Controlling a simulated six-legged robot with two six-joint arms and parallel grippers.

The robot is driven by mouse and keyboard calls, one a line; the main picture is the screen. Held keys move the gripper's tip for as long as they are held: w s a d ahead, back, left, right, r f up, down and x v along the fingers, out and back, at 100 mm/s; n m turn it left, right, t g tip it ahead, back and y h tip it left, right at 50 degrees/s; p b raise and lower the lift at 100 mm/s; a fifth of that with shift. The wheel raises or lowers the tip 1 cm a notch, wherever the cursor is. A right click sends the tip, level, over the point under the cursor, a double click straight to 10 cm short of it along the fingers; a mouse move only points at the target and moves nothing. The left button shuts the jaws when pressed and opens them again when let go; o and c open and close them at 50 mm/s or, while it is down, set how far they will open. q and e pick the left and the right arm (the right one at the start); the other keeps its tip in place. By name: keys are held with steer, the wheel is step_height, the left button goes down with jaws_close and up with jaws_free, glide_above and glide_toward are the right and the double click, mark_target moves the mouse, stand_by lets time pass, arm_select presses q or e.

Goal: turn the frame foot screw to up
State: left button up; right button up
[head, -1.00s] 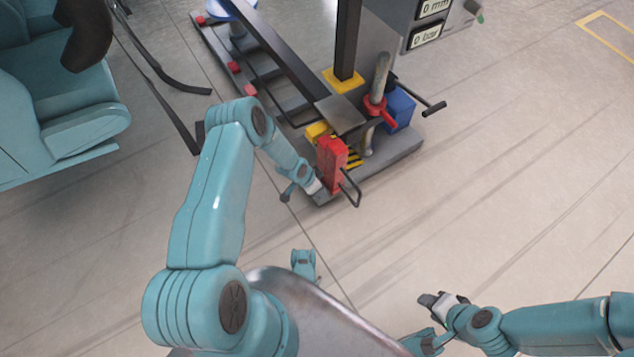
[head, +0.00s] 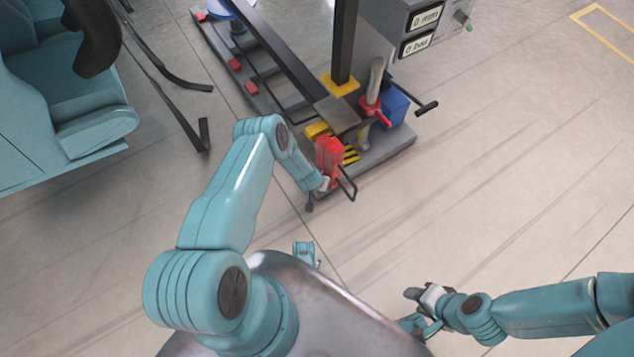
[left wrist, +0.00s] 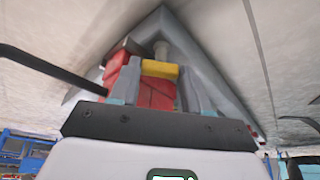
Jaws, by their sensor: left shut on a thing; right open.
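A red block (head: 329,158) with a bent black handle (head: 348,184) sits at the near end of the grey frame (head: 388,148). I cannot tell for sure which part is the foot screw. My left gripper (head: 323,184) is at the block's lower side. In the left wrist view the red block (left wrist: 153,94) lies between the two fingers of my left gripper (left wrist: 160,92), which is shut on it. A yellow piece (left wrist: 160,68) shows just beyond, and the black handle (left wrist: 52,76) sticks out left. My right gripper (head: 418,294) is open and empty, low over the floor.
A grey post with a red collar (head: 371,106), a blue box (head: 394,103) and a black post (head: 344,42) stand on the frame. A display box (head: 420,30) is behind. Teal seats (head: 70,115) are at the left. The floor at the right is clear.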

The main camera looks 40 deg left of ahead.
arm_select(q)
steer(key=shift+w+n, duration=0.15)
steer(key=shift+n, duration=0.35)
arm_select(e)
steer(key=shift+w+f, duration=0.1)
steer(key=shift+f, duration=0.2)
arm_select(q)
steer(key=shift+w+r, duration=0.1)
steer(key=shift+r, duration=0.05)
